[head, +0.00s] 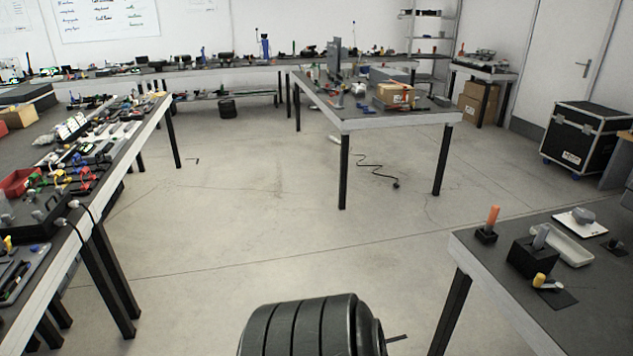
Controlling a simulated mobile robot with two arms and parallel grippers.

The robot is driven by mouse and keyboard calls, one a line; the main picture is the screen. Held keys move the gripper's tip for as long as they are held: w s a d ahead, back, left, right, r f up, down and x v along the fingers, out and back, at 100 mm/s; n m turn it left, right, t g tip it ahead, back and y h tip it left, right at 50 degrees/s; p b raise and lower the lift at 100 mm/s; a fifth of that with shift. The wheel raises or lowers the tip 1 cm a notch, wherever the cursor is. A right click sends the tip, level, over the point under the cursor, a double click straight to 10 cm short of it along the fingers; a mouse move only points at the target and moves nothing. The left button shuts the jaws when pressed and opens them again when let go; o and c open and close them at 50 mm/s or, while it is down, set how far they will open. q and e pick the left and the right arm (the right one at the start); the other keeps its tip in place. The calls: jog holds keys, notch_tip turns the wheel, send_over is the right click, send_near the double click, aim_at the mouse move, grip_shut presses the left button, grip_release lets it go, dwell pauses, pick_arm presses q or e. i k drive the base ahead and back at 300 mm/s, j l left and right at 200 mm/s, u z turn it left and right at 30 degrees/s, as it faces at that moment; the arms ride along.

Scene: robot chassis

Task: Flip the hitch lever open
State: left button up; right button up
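On the near right table (480,262) stands a black block (528,256) with a grey upright piece (541,237) at its top. In front of it a short yellow-ended piece (539,280) lies on a dark flat plate (558,298). Behind it to the left, an orange handle (493,216) stands upright in a small black base. I cannot tell for sure which of these is the hitch lever, or whether it is open or shut. Neither of my grippers shows; a dark rounded part of my own body seems to fill the bottom middle.
The right table also holds a white tray (562,246) and a grey piece on a white plate (576,222). A cluttered bench runs along the left. A middle table (378,122) holds a cardboard box (395,94). A black wheeled case (583,138) stands right. The floor between is mostly clear.

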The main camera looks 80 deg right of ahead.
aim_at(539, 280)
jog(key=z, duration=4.2)
